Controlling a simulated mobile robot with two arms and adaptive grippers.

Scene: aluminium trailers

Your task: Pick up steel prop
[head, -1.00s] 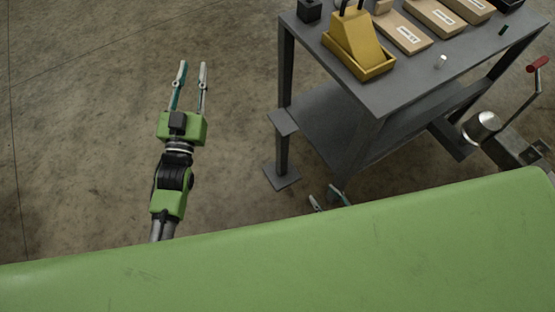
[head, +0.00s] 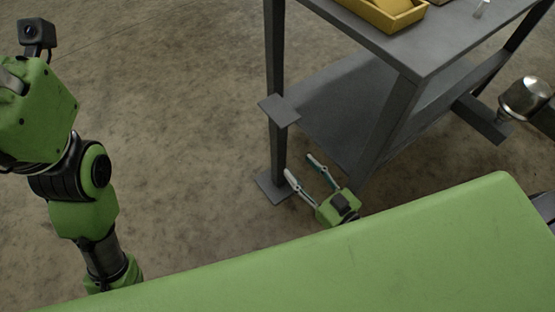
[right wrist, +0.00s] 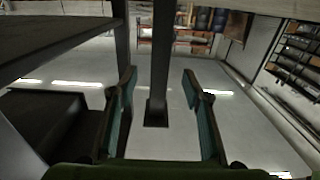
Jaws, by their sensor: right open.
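A dark grey post (head: 279,150) with a square plate at its top and a square foot plate on the floor stands upright at the table's left side. It looks like the steel prop, though its upper end merges with the table leg behind. My right gripper (head: 299,164) is open and low by the floor, its fingers pointing at the post. In the right wrist view the post (right wrist: 160,60) stands upright between the open fingers (right wrist: 160,78), beyond the tips, with no visible contact. My left arm is at the left edge of the head view; its fingers are out of frame.
The grey metal table (head: 440,45) has a lower shelf (head: 335,90) beside the post. A yellow tray (head: 390,14) sits on top. A shiny metal cylinder (head: 525,98) is at the right. Bare concrete floor (head: 180,120) is open left of the post.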

